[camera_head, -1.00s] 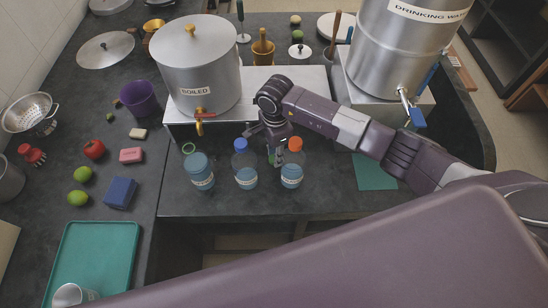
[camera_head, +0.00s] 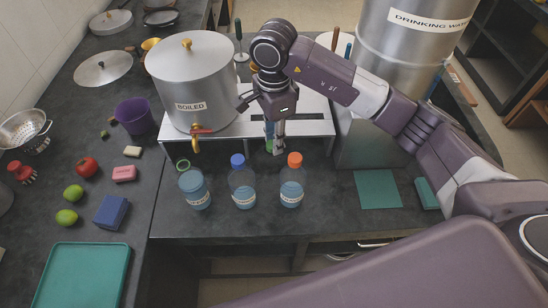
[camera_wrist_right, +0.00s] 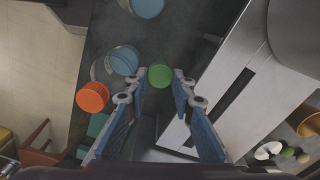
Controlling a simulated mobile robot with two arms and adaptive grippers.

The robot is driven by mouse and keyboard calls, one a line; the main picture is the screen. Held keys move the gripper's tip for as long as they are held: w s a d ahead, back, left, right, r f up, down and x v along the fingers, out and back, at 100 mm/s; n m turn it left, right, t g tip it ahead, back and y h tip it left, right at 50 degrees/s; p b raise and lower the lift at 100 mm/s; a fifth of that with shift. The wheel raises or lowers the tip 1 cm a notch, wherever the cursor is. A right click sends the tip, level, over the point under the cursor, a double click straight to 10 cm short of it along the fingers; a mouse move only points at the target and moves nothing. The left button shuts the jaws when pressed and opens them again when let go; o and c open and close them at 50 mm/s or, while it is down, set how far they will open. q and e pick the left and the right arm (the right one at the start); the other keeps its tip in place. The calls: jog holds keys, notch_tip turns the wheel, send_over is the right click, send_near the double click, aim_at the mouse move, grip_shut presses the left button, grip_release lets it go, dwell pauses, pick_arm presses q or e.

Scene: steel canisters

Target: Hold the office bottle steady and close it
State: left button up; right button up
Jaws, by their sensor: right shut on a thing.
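Three clear bottles with blue contents stand in a row on the dark counter. The left bottle (camera_head: 195,188) has no cap, and a green ring shows at its open neck (camera_head: 183,164). The middle bottle (camera_head: 243,190) has a blue cap; the right bottle (camera_head: 291,189) has an orange cap. Their labels are too small to read surely. My right gripper (camera_head: 276,148) points down behind the gap between the middle and right bottles. It is shut on a green cap (camera_wrist_right: 160,76), seen between the fingertips in the right wrist view. My left gripper is out of view.
A steel pot marked BOILED (camera_head: 193,85) stands on a low white stand (camera_head: 315,128) behind the bottles. A DRINKING WATER tank (camera_head: 405,45) is at the back right. A teal cloth (camera_head: 377,190) lies right of the bottles. Sponges and fruit are at left; the counter's front edge is close.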

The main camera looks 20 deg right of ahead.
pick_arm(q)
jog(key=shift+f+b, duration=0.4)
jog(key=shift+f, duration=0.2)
pick_arm(e)
jog(key=shift+r, duration=2.35)
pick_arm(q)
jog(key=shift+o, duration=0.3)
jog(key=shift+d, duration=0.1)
